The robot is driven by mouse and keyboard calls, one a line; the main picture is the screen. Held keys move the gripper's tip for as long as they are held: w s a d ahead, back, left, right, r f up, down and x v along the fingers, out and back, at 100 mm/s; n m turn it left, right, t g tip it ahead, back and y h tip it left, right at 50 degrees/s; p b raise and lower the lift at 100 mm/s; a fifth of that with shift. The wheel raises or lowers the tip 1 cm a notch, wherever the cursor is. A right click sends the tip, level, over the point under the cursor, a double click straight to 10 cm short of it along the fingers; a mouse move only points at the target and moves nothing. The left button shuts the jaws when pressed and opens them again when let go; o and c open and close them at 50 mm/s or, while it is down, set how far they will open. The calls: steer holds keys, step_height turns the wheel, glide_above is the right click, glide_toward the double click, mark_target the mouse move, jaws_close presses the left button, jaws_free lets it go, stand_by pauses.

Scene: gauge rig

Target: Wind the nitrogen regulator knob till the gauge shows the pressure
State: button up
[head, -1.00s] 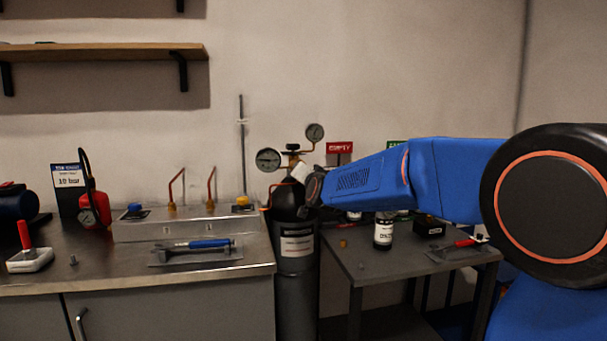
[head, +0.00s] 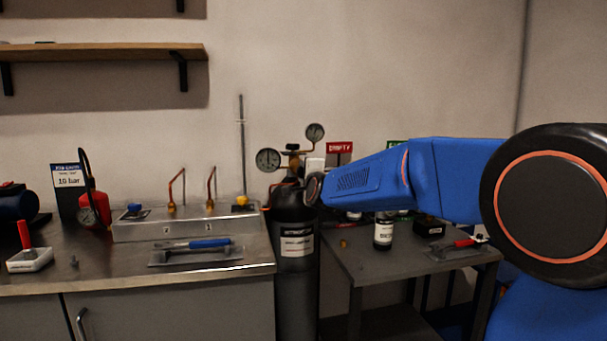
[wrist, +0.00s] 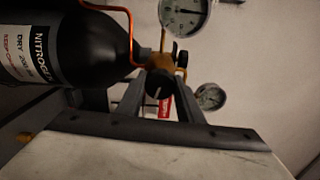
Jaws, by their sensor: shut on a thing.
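The black nitrogen cylinder (head: 296,247) stands between the bench and the side table. A brass regulator on its top carries a left gauge (head: 268,159) and a right gauge (head: 315,133). The left gauge's needle points about straight up; its numbers are too small to read. The card (head: 68,181) on the bench reads 10 bar. In the wrist view the dark regulator knob (wrist: 157,87), with a pale line on its face, sits between the fingers of my gripper (wrist: 160,92). The gripper is shut on it. In the head view the knob is largely hidden.
The side table (head: 370,268) holds a dark bottle (head: 383,234) and a black box (head: 429,228). A red EMPTY sign (head: 340,148) is behind my arm.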

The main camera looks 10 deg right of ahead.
steer(key=m, duration=0.4)
steer(key=shift+f+m, duration=0.1)
steer(key=shift+m, duration=1.8)
steer(key=shift+f+m, duration=0.1)
steer(key=shift+m, duration=0.2)
steer(key=o, duration=1.1)
steer(key=shift+c, duration=0.2)
steer(key=s, duration=1.7)
steer(key=shift+s, duration=0.25)
